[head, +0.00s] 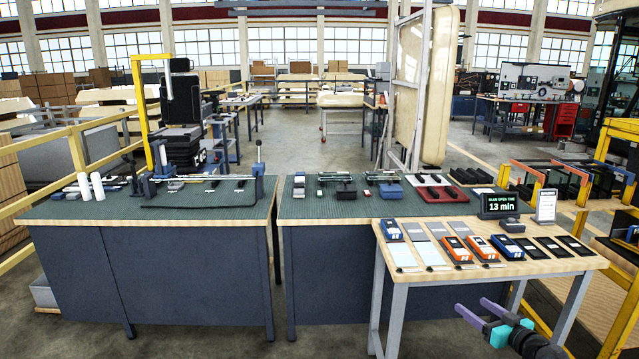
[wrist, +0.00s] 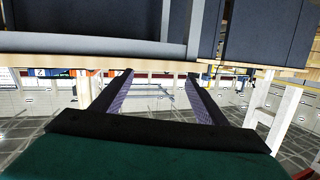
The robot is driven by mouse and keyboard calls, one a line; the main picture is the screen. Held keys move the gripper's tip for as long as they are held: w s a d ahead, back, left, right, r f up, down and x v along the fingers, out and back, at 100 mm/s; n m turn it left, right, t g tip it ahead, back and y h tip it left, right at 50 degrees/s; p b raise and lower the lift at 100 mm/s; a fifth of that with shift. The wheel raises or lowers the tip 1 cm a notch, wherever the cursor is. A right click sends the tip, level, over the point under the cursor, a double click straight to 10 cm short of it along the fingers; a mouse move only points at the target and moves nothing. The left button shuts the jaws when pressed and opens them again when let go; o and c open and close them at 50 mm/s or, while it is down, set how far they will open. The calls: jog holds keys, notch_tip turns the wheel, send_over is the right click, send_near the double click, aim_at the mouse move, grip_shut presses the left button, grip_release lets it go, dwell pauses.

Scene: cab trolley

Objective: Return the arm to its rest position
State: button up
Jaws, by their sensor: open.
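My gripper (head: 471,304) is at the lower right of the head view, in front of the wooden-topped table (head: 392,262) and below its top in the picture. Its two purple fingers point left and are spread apart, with nothing between them. In the wrist view my gripper (wrist: 159,76) also shows open and empty, its two fingers reaching toward the table edge (wrist: 230,68). That view appears upside down, with dark cabinet panels (wrist: 80,20) at the top. Most of my arm is out of view.
The table carries orange-and-blue devices (head: 455,248), flat pads and a display reading "13 min" (head: 500,204). Two green-topped benches (head: 75,212) stand behind and left. A yellow frame (head: 625,310) rises close at the right. Open floor (head: 210,348) lies at the front left.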

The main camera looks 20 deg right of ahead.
jog(key=w+a+f+y, duration=0.1)
jog(key=w+a+f, duration=0.2)
jog(key=w+a, duration=0.45)
jog(key=w+a+f+y, duration=0.2)
jog(key=w+a+f, duration=0.15)
jog(key=a, duration=0.65)
jog(key=w+a+f+y, duration=0.1)
jog(key=w+a+f, duration=0.2)
jog(key=w+a, duration=0.45)
jog(key=a+f+m+g+h+p, duration=0.1)
jog(key=a+f+m+g+h, duration=0.1)
jog(key=a+f, duration=1.15)
jog(key=s+a+f+g+h, duration=0.2)
jog(key=s+a+f+g, duration=0.25)
jog(key=s+f, duration=0.4)
jog(key=s+a+f+g+h, duration=0.1)
jog(key=s+a+f+g, duration=0.35)
jog(key=s+f, duration=0.4)
jog(key=s+a+n+g, duration=0.1)
jog(key=s+a+g, duration=0.1)
jog(key=s, duration=0.6)
jog(key=s+a+n+g+y, duration=0.1)
jog(key=s+g, duration=0.3)
jog(key=s, duration=0.4)
jog(key=s+a+f+n+g, duration=0.1)
jog(key=s+a+g, duration=0.2)
jog(key=s, duration=0.5)
jog(key=shift+s+a+g+y+p, duration=0.15)
jog(key=shift+g+y+p, duration=0.25)
jog(key=shift+g, duration=0.2)
